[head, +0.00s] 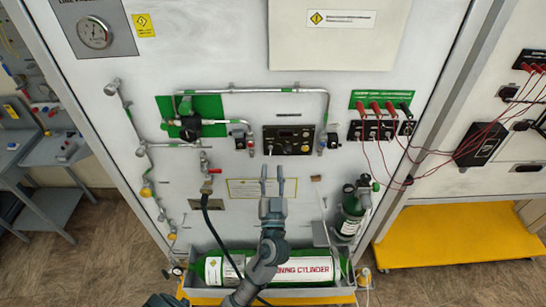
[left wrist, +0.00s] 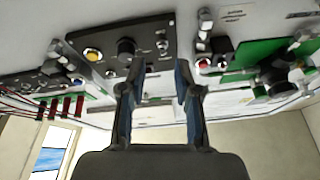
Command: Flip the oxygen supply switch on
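A black control panel (head: 288,140) is on the white trainer wall, with a round knob, small switches and a yellow button (head: 305,148). Its labels are too small to read, so I cannot tell which control is the oxygen supply switch. My left gripper (head: 272,178) is below the panel in the head view, fingers pointing up at the wall. The fingers are apart with nothing between them. In the left wrist view the black panel (left wrist: 110,50) appears upside down beyond the left gripper (left wrist: 155,82), with its yellow button (left wrist: 92,54) at left. My right gripper is not in view.
Metal pipes with a green-backed regulator (head: 190,127) are left of the panel, and red leads (head: 375,107) plug in at right. A black hose (head: 205,215) hangs left of my arm. A green cylinder (head: 215,270) lies in a tray below; a smaller one (head: 350,215) stands right.

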